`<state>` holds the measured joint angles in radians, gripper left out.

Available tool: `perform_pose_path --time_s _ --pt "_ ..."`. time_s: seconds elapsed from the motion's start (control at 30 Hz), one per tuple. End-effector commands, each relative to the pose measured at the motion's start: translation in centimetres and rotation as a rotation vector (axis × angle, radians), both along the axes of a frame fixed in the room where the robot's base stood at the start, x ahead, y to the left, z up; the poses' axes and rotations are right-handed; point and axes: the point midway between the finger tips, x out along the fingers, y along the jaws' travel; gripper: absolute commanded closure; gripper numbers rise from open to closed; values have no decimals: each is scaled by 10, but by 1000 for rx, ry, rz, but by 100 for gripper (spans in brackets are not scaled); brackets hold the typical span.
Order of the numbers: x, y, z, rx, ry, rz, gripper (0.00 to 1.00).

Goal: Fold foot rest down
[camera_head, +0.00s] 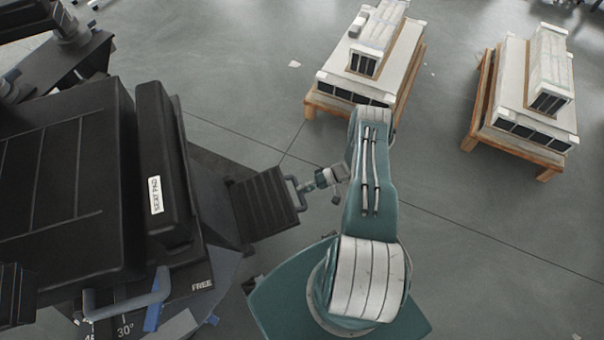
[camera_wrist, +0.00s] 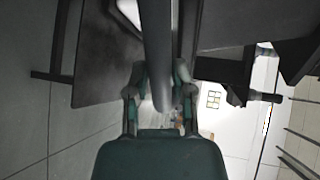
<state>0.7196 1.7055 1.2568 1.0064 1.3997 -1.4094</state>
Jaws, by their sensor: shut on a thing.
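The foot rest (camera_head: 264,205) is a dark ribbed plate with a grey handle (camera_head: 293,190) on its right edge, beside the black chair-like unit. My gripper (camera_head: 310,186) is at that handle, at the end of my green arm. In the wrist view, the grey bar of the handle (camera_wrist: 157,45) runs down between the two green fingers of my gripper (camera_wrist: 159,85), which are shut on it. A dark panel (camera_wrist: 105,65) shows to the left of the bar. The exact finger contact is partly hidden by the bar.
The black unit has a pad labelled SEAT PAD (camera_head: 160,165) and a blue-grey lever (camera_head: 128,300) by an angle scale. Two wooden pallets with white and grey units (camera_head: 365,60) (camera_head: 530,95) stand at the back right.

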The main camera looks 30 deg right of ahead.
Motion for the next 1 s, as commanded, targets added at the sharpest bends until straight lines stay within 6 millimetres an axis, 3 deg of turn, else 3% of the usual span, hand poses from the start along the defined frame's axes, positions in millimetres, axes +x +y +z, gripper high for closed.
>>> perform_pose_path --time_s 0.2,0.4,0.97,1.0 --pt "-8 1 -31 -7 -5 -8 100" --pt "-11 1 -47 -5 -5 -8 100" --pt "-12 2 -57 -10 -4 -9 100" --pt "-12 3 -57 -10 -3 -9 65"
